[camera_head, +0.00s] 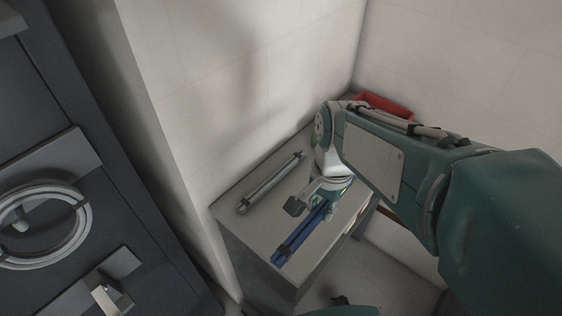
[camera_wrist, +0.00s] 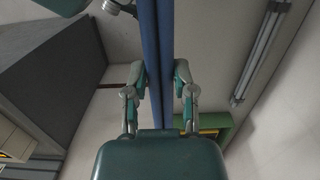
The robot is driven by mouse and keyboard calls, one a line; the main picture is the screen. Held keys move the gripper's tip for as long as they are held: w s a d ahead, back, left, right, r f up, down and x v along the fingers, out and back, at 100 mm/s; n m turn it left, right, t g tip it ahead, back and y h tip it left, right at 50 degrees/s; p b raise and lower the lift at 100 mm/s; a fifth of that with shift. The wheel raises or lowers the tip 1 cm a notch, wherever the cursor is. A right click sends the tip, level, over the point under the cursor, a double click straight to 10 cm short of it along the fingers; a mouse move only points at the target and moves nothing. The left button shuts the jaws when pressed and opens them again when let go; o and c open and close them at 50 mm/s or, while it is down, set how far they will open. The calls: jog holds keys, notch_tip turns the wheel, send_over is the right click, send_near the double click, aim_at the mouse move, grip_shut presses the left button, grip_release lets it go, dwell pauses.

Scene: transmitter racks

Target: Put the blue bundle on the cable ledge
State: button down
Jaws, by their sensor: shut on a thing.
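The blue bundle (camera_head: 297,236) is a pair of long blue rods or cables with dark bands. It lies over the pale top of a grey box-like ledge (camera_head: 250,232) against the wall; I cannot tell whether it touches that top. My gripper (camera_head: 318,196) is shut on it. In the wrist view the blue bundle (camera_wrist: 150,50) runs between the two fingers of my gripper (camera_wrist: 160,82). My wrist hides the bundle's far end in the head view.
A grey bundle (camera_head: 270,183) lies on the same top, left of the blue one; it also shows in the wrist view (camera_wrist: 260,50). A red object (camera_head: 384,104) is at the far back corner. A dark cabinet (camera_head: 60,170) with a round handle stands at left.

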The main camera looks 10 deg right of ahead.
jog(key=w+f, duration=0.4)
jog(key=w, duration=0.5)
send_over(296, 191)
jog(key=s, duration=0.2)
jog(key=f, duration=0.5)
jog(key=shift+a+f, duration=0.25)
jog(key=shift+a, duration=0.05)
jog(key=shift+w+f, duration=0.2)
jog(key=shift+f, duration=1.55)
jog(key=shift+c, duration=2.2)
grip_release()
jog(key=shift+f, duration=0.1)
